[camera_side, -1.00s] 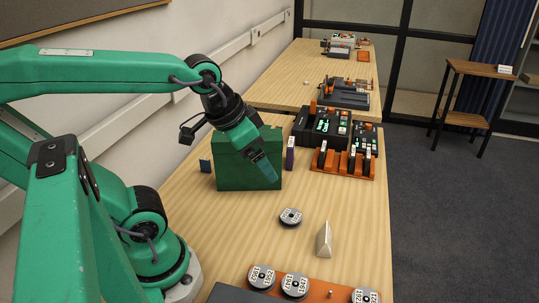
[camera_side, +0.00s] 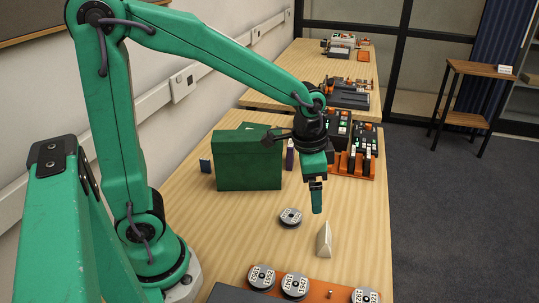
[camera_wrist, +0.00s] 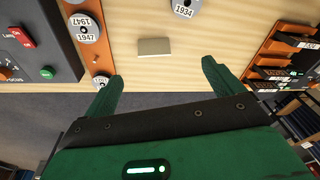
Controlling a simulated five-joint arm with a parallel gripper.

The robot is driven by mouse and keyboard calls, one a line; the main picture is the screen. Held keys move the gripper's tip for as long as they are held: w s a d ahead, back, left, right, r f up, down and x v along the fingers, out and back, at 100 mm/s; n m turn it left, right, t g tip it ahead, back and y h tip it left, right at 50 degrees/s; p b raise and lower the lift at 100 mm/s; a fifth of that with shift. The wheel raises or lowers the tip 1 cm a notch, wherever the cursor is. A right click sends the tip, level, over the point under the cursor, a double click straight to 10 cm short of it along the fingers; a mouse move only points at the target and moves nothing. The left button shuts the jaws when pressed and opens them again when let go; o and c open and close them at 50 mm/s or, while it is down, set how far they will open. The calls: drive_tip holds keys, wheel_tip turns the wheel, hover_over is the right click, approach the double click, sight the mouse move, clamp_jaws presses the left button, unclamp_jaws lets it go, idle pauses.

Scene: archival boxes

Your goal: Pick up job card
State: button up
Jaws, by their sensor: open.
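A small pale folded card (camera_side: 325,239), shaped like a tent and apparently the job card, stands on the wooden table. In the wrist view its plain top shows as a pale rectangle (camera_wrist: 153,46), and no writing is visible on it. My gripper (camera_side: 317,209) points down above the table, just behind and slightly left of the card in the side view. In the wrist view my gripper's two fingers (camera_wrist: 160,84) are spread wide and empty. The card lies ahead of the fingertips, roughly between their lines, and is not touched.
A loose grey reel (camera_side: 290,217) marked 1934 lies left of the card. An orange tray (camera_side: 327,292) with several reels is at the front. A green box (camera_side: 249,165) stands behind left, and an orange rack (camera_side: 345,169) behind right. Bare table surrounds the card.

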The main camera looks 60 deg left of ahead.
sight(327, 232)
drive_tip(key=w+d+f, duration=0.1)
drive_tip(key=f, duration=0.1)
drive_tip(key=w+d+f+m+g, duration=0.1)
drive_tip(key=f, duration=0.1)
drive_tip(key=w+d+f+m, duration=0.1)
drive_tip(key=f, duration=0.2)
drive_tip(key=shift+w+f+g, duration=0.1)
drive_tip(key=shift+w+g, duration=0.1)
drive_tip(key=shift+g, duration=0.1)
drive_tip(key=shift+f, duration=0.1)
drive_tip(key=shift+f, duration=1.2)
drive_tip(key=shift+f, duration=0.1)
drive_tip(key=shift+f, duration=2.5)
drive_tip(key=c, duration=1)
